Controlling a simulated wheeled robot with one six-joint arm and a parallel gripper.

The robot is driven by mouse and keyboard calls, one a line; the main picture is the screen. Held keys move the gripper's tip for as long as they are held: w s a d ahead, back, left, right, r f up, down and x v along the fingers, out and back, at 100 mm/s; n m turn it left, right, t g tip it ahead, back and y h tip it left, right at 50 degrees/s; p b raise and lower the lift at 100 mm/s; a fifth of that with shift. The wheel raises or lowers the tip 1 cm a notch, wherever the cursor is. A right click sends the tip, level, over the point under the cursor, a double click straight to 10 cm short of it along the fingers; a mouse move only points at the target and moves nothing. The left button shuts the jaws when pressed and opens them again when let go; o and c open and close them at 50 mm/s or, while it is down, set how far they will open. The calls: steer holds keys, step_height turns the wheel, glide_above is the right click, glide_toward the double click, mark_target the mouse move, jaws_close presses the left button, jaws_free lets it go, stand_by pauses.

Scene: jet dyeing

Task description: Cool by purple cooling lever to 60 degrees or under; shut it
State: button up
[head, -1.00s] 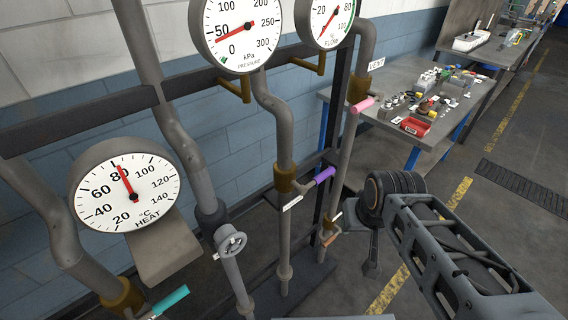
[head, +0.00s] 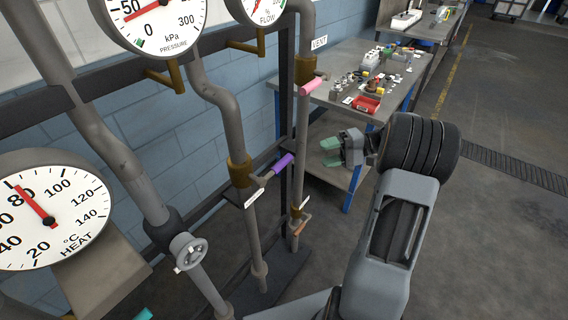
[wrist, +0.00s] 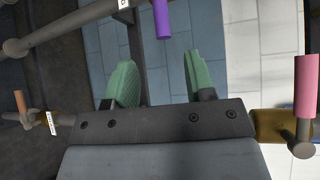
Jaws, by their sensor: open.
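The purple cooling lever (head: 283,162) sticks out to the right from a brass valve (head: 240,172) on a vertical grey pipe, crosswise to the pipe. In the wrist view the purple handle (wrist: 161,18) is at the top centre, beyond the fingertips. My gripper (head: 331,152) is right of the lever in the head view, with green fingers apart and empty; the wrist view shows the gap between them (wrist: 160,78). It does not touch the lever. The heat gauge (head: 60,215) at left has its red needle at about 80 degrees; its left edge is cut off.
A pink lever (head: 313,86) sits on the pipe marked VENT, above and right. An orange-handled lever (head: 301,229) is low on that pipe. A handwheel (head: 188,251) is at lower left. A workbench (head: 340,110) with small parts stands behind my gripper.

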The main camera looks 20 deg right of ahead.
mark_target(289, 161)
steer(key=p+x, duration=0.2)
steer(key=x, duration=1.1)
steer(key=shift+w+r, duration=0.1)
steer(key=shift+w, duration=0.1)
steer(key=shift+c, duration=0.2)
jaws_close()
